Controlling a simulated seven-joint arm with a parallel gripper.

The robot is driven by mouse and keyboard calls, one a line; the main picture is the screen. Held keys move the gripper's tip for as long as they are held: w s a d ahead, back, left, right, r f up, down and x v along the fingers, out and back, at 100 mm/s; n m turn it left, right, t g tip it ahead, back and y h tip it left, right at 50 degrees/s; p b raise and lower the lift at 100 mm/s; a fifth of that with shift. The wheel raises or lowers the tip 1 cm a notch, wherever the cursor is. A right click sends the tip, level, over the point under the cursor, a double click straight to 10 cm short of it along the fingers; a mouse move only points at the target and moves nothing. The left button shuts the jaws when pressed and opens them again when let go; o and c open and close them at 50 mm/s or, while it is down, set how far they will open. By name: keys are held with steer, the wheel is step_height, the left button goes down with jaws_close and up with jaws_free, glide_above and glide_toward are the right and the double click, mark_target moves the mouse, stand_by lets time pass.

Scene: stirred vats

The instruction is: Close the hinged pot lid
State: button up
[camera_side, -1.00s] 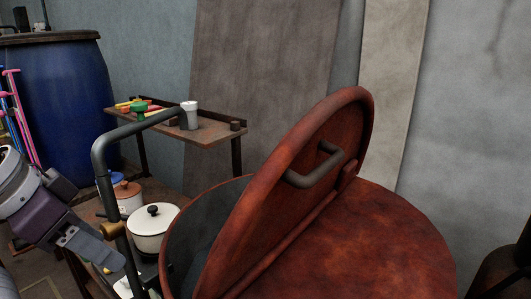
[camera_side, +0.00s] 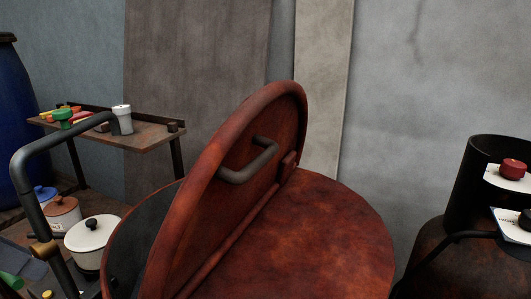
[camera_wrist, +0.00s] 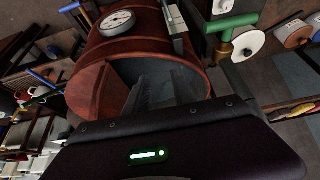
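The big pot (camera_side: 340,235) is a rust-red vat with a half lid (camera_side: 225,175) hinged across its top. The lid stands raised and tilted, with a dark grey bar handle (camera_side: 250,165) on its face. The dark opening shows on the left of the lid. In the wrist view the vat (camera_wrist: 97,85) lies ahead, its grey inside facing me. My gripper (camera_wrist: 163,88) shows in the wrist view as a dark body with a green light. Grey finger-like shapes appear against the vat's opening; their spacing is unclear. The gripper is not clearly visible in the side view.
A dark bent pipe (camera_side: 35,150) rises beside the vat's left. A shelf (camera_side: 150,137) holds a white-topped cup. A dark vessel (camera_side: 455,200) stands at the right. A blue barrel (camera_side: 12,130) is far left.

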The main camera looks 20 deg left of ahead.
step_height(320, 180, up, 24)
steer(key=shift+w+f, duration=0.1)
steer(key=shift+f, duration=0.15)
jaws_close()
steer(key=w+a+f+m+y, duration=0.2)
steer(key=w+m+y, duration=0.25)
steer(key=w, duration=1.05)
steer(key=w+d+m+t+y, duration=0.3)
steer(key=w+d+m+t, duration=0.1)
steer(key=w+d, duration=0.35)
steer(key=w+d+m+t+h, duration=0.2)
steer(key=d+m+t, duration=0.25)
steer(key=d, duration=0.65)
steer(key=w+d+m+t+h, duration=0.15)
steer(key=d+m+t, duration=0.3)
steer(key=d, duration=0.75)
step_height(320, 180, down, 9)
steer(key=a, duration=0.1)
steer(key=w+a+r, duration=0.1)
steer(key=w+a, duration=0.5)
steer(key=w, duration=0.4)
steer(key=shift+a+r+g, duration=0.25)
steer(key=shift+r+g, duration=0.05)
steer(key=shift+r, duration=0.05)
